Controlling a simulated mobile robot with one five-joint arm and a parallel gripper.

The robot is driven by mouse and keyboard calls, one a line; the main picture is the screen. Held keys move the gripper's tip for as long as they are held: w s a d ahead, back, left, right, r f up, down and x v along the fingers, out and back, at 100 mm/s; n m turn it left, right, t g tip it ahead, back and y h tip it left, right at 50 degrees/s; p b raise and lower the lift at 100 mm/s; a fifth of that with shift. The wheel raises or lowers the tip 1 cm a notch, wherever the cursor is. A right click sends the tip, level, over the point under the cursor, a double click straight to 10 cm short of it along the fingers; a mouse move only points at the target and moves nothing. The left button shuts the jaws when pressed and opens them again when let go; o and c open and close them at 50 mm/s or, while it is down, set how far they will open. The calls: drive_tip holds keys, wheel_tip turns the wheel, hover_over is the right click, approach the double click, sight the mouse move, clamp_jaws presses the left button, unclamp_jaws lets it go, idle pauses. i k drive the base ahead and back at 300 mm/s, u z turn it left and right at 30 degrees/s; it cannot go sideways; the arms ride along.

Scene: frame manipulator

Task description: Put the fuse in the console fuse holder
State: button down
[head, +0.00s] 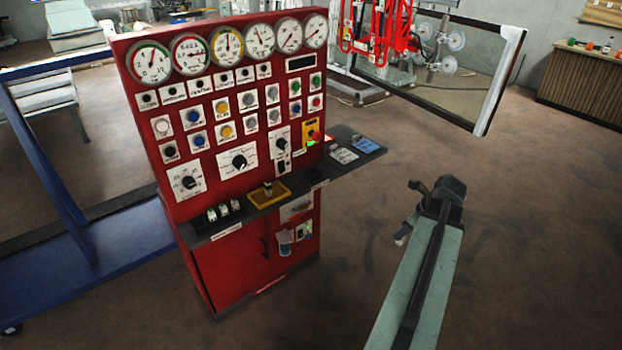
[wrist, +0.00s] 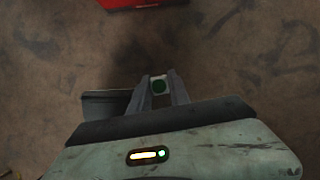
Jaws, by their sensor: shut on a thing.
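On the left end of the console's dark shelf (head: 258,211) stand small white pieces (head: 223,209) in a row, which look like the fuse holder. Whether a slot there is empty is too small to tell.
A yellow plate with a lever (head: 268,192) sits mid-shelf. A blue frame (head: 60,170) stands left of the console. The floor between my arm and the console is clear.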

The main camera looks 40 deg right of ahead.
sight(313, 176)
drive_tip(key=z, duration=0.05)
drive_tip(key=i, duration=1.65)
drive_tip(key=u, duration=0.1)
